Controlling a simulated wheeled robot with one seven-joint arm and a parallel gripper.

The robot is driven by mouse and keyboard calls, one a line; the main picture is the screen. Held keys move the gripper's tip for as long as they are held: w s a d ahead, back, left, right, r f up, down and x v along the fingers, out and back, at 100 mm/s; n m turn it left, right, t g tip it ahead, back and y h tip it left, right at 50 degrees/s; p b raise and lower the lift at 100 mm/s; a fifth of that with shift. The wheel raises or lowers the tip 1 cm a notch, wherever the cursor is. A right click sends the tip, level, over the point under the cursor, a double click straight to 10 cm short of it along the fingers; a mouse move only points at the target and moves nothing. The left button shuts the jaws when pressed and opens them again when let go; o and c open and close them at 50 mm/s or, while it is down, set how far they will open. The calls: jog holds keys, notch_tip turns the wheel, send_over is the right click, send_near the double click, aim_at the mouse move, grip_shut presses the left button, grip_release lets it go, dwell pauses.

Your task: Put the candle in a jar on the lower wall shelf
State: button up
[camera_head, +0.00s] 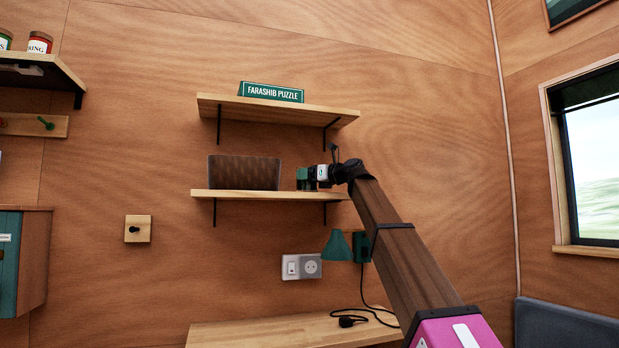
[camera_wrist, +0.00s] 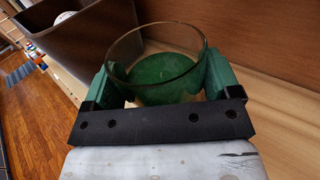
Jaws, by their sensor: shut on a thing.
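The candle in a jar, a clear glass with green wax, shows in the wrist view (camera_wrist: 158,80) between the green fingers of my gripper (camera_wrist: 162,84). My gripper is shut on the jar's sides, and the jar looks upright relative to it. In the head view my gripper (camera_head: 307,178) is at the right part of the lower wall shelf (camera_head: 270,195), just above its board. The jar is hard to make out there. I cannot tell whether its base touches the board.
A dark brown box (camera_head: 244,172) stands on the lower shelf, left of my gripper; it also shows in the wrist view (camera_wrist: 85,45). The upper shelf (camera_head: 275,109) above holds a green puzzle box (camera_head: 271,92). A green lamp (camera_head: 337,246) hangs below.

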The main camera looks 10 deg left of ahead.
jog(key=o, duration=1)
jog(key=shift+f, duration=0.1)
jog(key=shift+o, duration=0.2)
jog(key=v, duration=1.2)
